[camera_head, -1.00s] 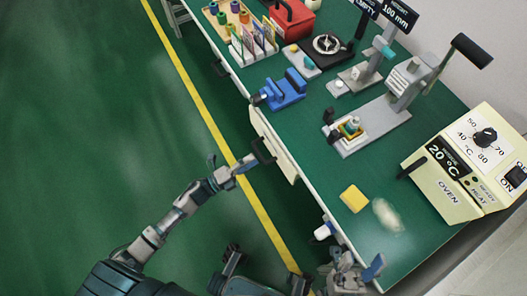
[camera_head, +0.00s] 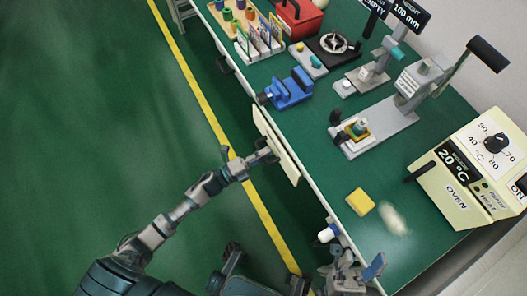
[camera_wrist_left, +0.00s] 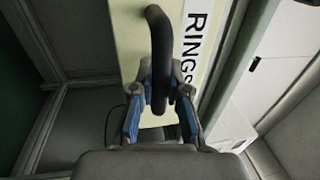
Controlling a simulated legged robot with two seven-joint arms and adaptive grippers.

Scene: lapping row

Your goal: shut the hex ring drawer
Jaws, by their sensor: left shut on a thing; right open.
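The drawer has a cream front (camera_head: 283,158) below the edge of the green bench. The front appears to stand slightly out from the bench edge; how far, I cannot tell. In the left wrist view the drawer front (camera_wrist_left: 128,35) carries a label (camera_wrist_left: 194,38) reading "RINGS" and a black bar handle (camera_wrist_left: 157,40). My left gripper (camera_head: 264,154) is at this front, shut on the handle; its blue-padded fingers (camera_wrist_left: 160,98) lie on both sides of the bar. The drawer's inside is hidden. My right gripper (camera_head: 356,264) is open and empty, low beside the bench edge.
On the bench stand a blue vise (camera_head: 289,89), a grey lever press (camera_head: 385,124), a cream oven (camera_head: 470,172) and a yellow block (camera_head: 360,202). The green floor (camera_head: 90,120) left of the bench is clear.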

